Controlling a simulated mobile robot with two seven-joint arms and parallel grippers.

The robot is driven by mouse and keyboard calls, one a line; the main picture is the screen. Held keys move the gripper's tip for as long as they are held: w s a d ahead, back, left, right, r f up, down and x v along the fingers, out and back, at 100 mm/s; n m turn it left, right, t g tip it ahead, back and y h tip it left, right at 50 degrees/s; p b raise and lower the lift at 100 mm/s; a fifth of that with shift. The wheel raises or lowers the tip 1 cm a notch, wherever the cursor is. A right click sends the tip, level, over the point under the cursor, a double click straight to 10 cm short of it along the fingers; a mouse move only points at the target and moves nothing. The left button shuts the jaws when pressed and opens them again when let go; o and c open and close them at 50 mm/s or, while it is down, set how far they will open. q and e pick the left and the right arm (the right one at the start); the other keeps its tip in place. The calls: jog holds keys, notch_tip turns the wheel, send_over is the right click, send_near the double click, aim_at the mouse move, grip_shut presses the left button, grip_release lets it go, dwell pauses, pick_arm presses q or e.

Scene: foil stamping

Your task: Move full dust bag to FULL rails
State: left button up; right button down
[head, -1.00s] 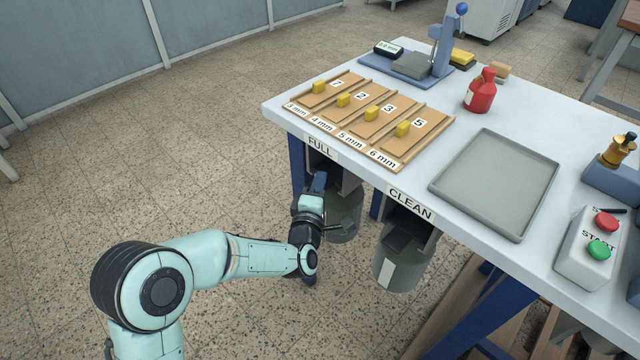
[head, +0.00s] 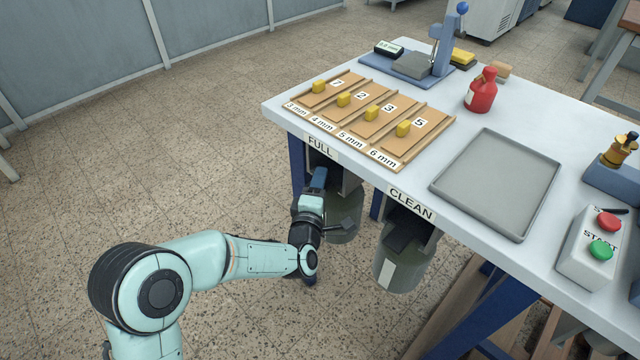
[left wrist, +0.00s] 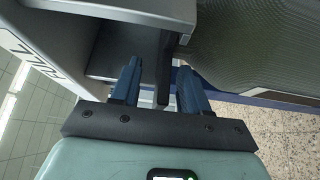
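A grey-green dust bag (head: 343,218) hangs under the table edge below the FULL label (head: 321,147), partly hidden by my left arm. My left gripper (head: 319,178) is at its near side, under the FULL label. In the left wrist view my gripper (left wrist: 160,82) has its two blue fingers apart. A dark upright bar (left wrist: 165,68) stands between them, closer to the right finger, with a gap on the left. The mesh-like bag side (left wrist: 255,45) fills the upper right there. My right gripper is not in view.
A second bag (head: 405,268) hangs under the CLEAN label (head: 411,203), just right of the first. The table (head: 470,115) overhangs both, with a blue leg (head: 297,165) at the left corner. A grey tray (head: 497,182) lies on top. The floor at left is clear.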

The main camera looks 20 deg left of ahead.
pick_arm(q)
jog(key=shift+f, duration=0.1)
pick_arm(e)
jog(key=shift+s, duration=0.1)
pick_arm(q)
jog(key=shift+s+d, duration=0.1)
jog(key=shift+s, duration=0.5)
jog(key=s+d+p, duration=0.1)
jog(key=s+d, duration=0.1)
jog(key=s, duration=1)
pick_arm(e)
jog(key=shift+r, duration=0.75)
